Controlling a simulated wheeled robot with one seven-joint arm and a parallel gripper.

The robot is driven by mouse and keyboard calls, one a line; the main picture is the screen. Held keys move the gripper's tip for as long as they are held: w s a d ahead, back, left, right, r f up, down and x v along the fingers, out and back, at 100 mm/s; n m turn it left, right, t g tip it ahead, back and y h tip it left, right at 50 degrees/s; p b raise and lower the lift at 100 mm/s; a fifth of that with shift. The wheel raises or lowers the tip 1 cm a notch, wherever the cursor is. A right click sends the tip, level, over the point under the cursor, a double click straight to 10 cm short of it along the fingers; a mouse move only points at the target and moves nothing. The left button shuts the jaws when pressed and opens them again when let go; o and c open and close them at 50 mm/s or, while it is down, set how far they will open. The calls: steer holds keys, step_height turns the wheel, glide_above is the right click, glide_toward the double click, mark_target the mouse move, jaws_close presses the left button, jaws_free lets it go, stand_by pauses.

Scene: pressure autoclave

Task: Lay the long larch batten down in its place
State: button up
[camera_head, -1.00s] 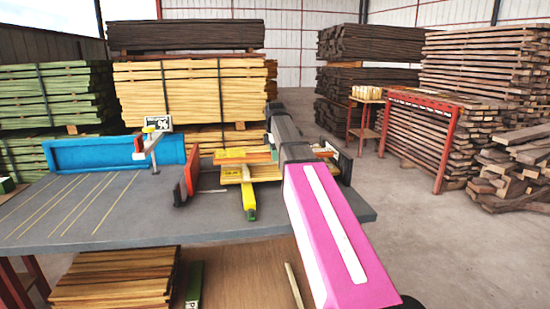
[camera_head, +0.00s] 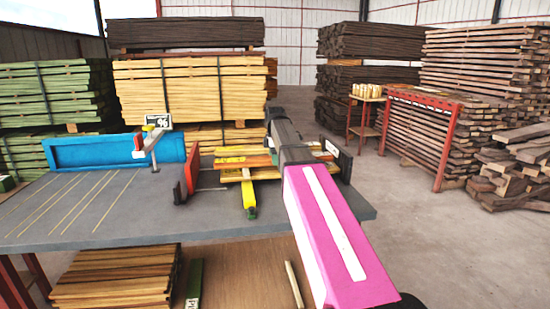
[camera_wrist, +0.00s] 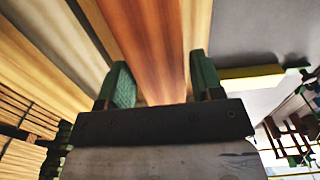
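A reddish-orange batten, the larch one by its colour, runs away from my gripper (camera_wrist: 160,82) in the wrist view (camera_wrist: 152,40). The two green fingers flank it closely and appear shut on it. In the head view my fingers are hidden behind my forearm and wrist. There the orange batten (camera_head: 240,161) shows to the left of my wrist, lying over or just above paler battens (camera_head: 264,173) on the grey bench (camera_head: 110,210). I cannot tell whether it touches them. Paler battens also show left of the gripper in the wrist view (camera_wrist: 45,45).
A yellow bar with a green end (camera_head: 249,197) juts toward me below the battens. A red upright plate (camera_head: 190,174) stands to their left.

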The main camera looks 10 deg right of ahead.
steer(key=shift+o, duration=0.6)
step_height(320, 180, up, 13)
